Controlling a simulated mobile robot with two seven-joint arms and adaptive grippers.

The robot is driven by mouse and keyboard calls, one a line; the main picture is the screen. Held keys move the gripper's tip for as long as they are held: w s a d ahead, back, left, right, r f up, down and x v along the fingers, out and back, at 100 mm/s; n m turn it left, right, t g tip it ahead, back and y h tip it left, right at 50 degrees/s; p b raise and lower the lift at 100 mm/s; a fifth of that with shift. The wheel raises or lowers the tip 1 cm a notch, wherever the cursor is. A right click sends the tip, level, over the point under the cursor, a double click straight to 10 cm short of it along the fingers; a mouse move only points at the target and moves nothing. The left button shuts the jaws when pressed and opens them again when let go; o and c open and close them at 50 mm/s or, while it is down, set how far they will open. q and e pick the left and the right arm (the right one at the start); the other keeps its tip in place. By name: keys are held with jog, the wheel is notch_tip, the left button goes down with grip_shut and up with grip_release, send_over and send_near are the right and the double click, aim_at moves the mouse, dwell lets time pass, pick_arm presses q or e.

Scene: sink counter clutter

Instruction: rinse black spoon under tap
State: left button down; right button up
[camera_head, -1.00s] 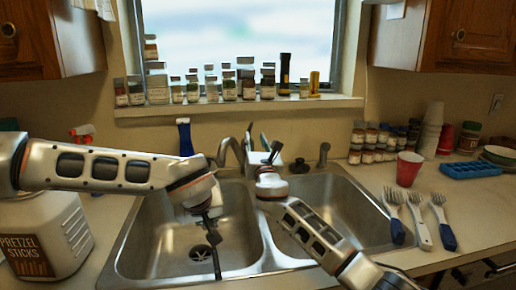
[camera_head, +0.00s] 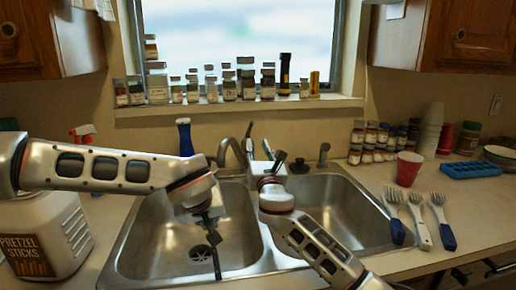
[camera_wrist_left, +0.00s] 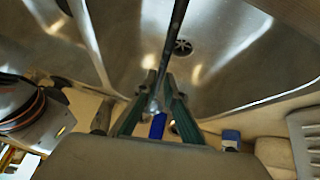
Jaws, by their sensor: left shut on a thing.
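The black spoon (camera_head: 216,263) is a thin dark stick, pointing down into the left basin (camera_head: 150,240) beside its drain. My left gripper (camera_head: 210,232) is shut on it. In the left wrist view the dark handle (camera_wrist_left: 176,30) runs between my left gripper's fingers (camera_wrist_left: 155,95); I cannot make out the spoon's bowl. The tap (camera_head: 228,150) is a curved metal spout behind the sink, and I see no water from it. My right gripper (camera_head: 276,162) is over the sink's back edge by the tap, in front of a white holder; its finger spacing is unclear.
A pretzel sticks tub (camera_head: 45,235) stands at left. Jars line the windowsill (camera_head: 240,105). The right basin (camera_head: 345,205) is clear below my right arm.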

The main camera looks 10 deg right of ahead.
jog(key=shift+r, duration=0.1)
